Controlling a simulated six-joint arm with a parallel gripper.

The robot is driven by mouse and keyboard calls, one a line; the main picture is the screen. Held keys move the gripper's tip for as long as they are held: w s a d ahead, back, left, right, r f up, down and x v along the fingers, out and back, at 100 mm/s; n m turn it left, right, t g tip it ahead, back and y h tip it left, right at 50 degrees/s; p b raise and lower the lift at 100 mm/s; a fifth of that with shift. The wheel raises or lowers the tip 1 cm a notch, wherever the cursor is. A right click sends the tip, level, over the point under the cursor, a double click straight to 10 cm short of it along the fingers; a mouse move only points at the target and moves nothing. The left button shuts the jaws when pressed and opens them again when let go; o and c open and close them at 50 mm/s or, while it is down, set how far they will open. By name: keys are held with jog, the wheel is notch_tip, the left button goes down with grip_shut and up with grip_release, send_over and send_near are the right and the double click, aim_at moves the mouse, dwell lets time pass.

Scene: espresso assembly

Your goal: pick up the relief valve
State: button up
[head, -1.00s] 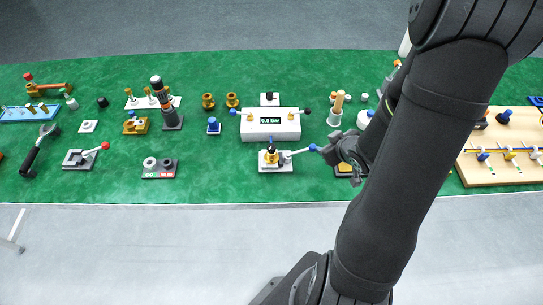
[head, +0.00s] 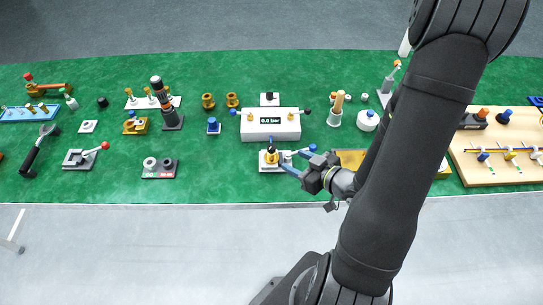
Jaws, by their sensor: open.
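A brass part with a dark top (head: 271,156), which I take to be the relief valve, stands upright in a light grey fixture (head: 265,168) near the front middle of the green mat. The fixture has a lever with a blue knob (head: 313,147) on its right. My gripper (head: 286,161) is open, just right of the brass part, with its blue fingers pointing left towards it. Whether a finger touches the part cannot be told. The gripper hides part of the fixture's right side and the lever.
A white gauge box (head: 270,125) reading 0.0 bar stands just behind the fixture. A grey and red-marked block (head: 160,169) lies to the left. A wooden board (head: 500,170) with valves is at the right. Bare mat lies left of the fixture.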

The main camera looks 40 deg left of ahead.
aim_at(274, 151)
jog(key=x, duration=0.7)
jog(key=shift+a+f, duration=0.15)
jog(key=shift+r+x, duration=0.1)
jog(key=shift+x, duration=1.35)
jog(key=shift+r+x, duration=0.15)
jog(key=shift+x, duration=1.25)
jog(key=shift+w+a, duration=0.1)
jog(key=shift+w, duration=0.05)
grip_shut()
